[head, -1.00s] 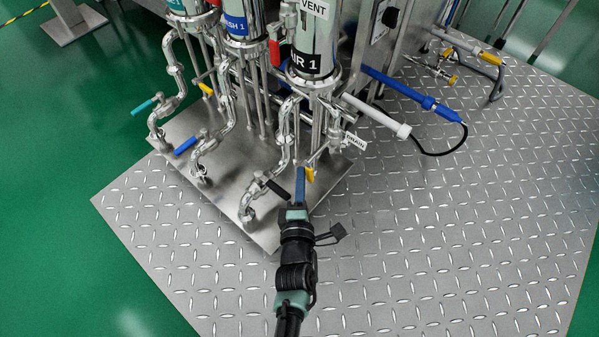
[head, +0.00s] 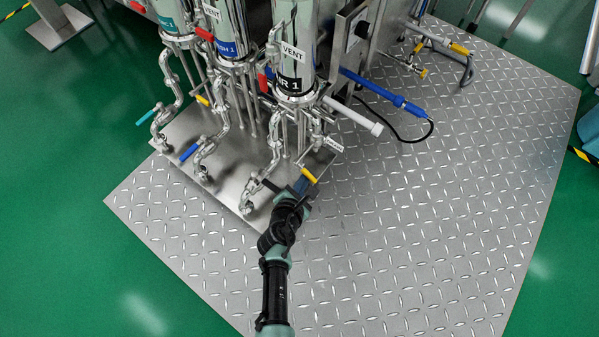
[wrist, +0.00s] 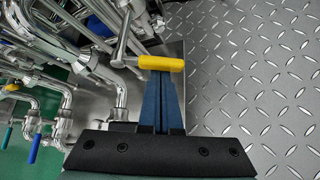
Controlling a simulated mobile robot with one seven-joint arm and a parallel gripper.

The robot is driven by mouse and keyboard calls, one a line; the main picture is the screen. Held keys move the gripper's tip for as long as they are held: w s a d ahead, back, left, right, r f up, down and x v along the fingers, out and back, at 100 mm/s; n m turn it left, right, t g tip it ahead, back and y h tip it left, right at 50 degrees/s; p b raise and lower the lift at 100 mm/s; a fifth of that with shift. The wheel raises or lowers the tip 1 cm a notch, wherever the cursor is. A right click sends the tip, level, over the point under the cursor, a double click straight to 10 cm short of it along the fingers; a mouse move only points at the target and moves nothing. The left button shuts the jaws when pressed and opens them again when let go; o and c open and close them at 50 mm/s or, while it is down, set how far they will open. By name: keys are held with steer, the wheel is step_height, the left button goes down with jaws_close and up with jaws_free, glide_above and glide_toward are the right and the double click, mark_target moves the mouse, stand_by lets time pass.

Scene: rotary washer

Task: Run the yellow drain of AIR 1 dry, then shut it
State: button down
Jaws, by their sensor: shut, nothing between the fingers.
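The AIR 1 column (head: 290,84) stands at the right of the row in the head view, with a VENT label above. Any outflow is not visible.
A black lever (head: 268,184) is close to my gripper on the left. Blue (head: 189,152) and teal (head: 146,117) levers are on the neighbouring pipes. A white-tipped pipe (head: 355,116) juts out to the right. The tread-plate floor (head: 430,210) on the right is clear.

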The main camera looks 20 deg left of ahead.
steer(key=r+n+h+p, duration=0.1)
steer(key=p, duration=0.1)
steer(key=r+n+g+h+p, duration=0.1)
steer(key=h, duration=0.1)
steer(key=shift+d+r+p, duration=0.1)
steer(key=shift+d+p, duration=0.25)
steer(key=shift+p, duration=0.05)
steer(key=shift+d+r+p, duration=0.1)
steer(key=shift+p, duration=0.25)
steer(key=shift+s+r, duration=0.1)
